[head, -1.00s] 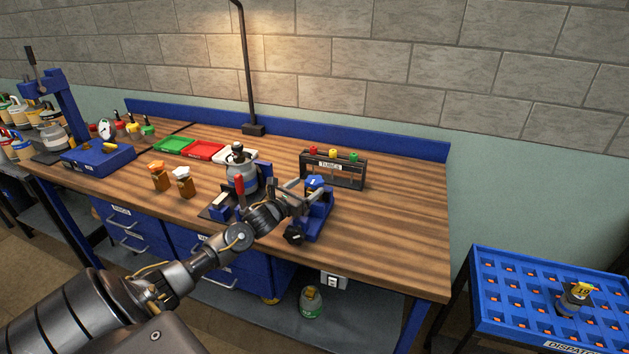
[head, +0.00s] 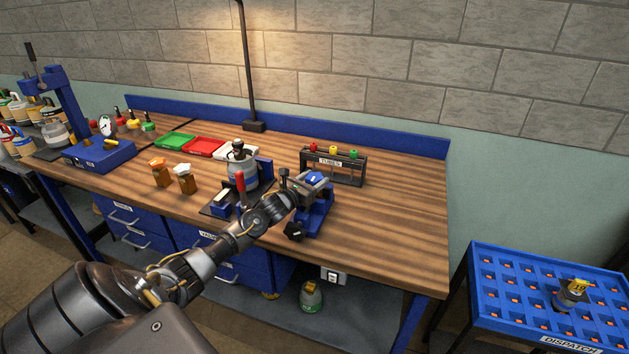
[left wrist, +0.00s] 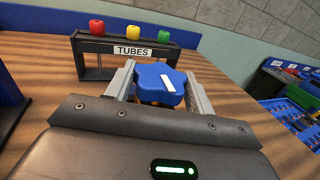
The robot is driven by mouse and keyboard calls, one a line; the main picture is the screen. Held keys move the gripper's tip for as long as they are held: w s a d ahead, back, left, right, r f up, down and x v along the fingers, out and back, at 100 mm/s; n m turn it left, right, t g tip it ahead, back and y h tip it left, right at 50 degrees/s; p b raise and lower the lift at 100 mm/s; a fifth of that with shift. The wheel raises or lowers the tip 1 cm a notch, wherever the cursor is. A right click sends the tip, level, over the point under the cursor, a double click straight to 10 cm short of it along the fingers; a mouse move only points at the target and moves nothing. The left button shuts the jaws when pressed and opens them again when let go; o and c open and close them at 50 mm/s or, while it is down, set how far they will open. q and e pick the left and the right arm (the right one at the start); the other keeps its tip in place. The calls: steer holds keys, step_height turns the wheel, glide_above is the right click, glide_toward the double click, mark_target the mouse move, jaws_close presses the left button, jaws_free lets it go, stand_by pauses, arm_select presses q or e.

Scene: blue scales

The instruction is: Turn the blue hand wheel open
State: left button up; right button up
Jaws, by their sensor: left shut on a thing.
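The blue hand wheel (left wrist: 157,82) is a lobed knob with a white bar mark on its top. It sits between the two fingers of my left gripper (left wrist: 160,88) in the left wrist view, and the gripper is shut on it. In the head view the wheel (head: 316,178) shows at the top of a blue stand (head: 318,215) on the bench. My left gripper (head: 306,186) reaches it from the left and hides part of the stand. A black knob (head: 294,230) is on the stand's lower front. My right gripper is not in view.
The TUBES rack (head: 333,166) with red, yellow and green tops stands close behind the wheel. A grey canister (head: 241,172) and a red-handled clamp (head: 240,188) stand to the left. The wooden bench (head: 400,230) is clear on the right. A blue dispatch tray (head: 520,300) stands beyond.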

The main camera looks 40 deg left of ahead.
arm_select(q)
steer(key=shift+d, duration=0.1)
